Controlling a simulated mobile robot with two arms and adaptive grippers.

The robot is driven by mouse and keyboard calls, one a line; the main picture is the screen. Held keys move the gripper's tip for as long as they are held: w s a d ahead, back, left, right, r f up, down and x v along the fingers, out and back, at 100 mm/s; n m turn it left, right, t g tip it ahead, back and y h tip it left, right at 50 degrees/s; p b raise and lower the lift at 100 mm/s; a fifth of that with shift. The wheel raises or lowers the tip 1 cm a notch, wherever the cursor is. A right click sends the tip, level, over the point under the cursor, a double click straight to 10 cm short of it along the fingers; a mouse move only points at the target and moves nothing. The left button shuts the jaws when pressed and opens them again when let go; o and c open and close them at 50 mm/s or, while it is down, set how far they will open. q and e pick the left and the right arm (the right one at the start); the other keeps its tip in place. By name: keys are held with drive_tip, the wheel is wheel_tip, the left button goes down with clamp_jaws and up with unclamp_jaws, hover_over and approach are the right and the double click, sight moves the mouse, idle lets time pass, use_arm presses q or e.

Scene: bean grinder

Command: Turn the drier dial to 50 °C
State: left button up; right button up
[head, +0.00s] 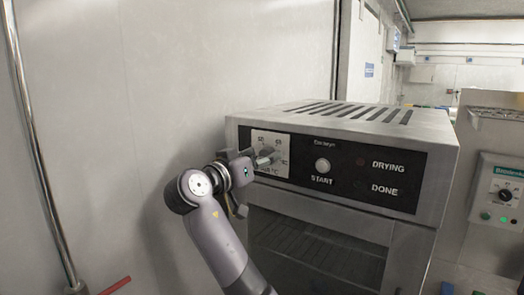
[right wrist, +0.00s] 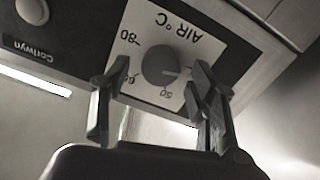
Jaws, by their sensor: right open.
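The drier (head: 440,160) is a grey metal box with a black front panel. Its temperature dial (right wrist: 161,65) is a round dark knob on a white plate marked AIR °C, upside down in the right wrist view. A pale mark on the knob seems to face right in that view, near but not clearly at the 50. My right gripper (head: 263,156) is open in front of the plate, its fingers (right wrist: 161,68) on either side of the knob. Contact cannot be told. My left gripper is not in view.
A round START button (head: 323,165) sits right of the dial, beside the DRYING and DONE labels. The drier's door (head: 320,250) is below. A plain wall (head: 150,90) is at left. Another control box (head: 497,190) with a dial stands at far right.

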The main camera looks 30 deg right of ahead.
drive_tip(key=shift+w+d, duration=0.15)
drive_tip(key=shift+d, duration=0.2)
drive_tip(key=shift+a, duration=0.1)
drive_tip(key=shift+c, duration=0.3)
drive_tip(key=c, duration=1.1)
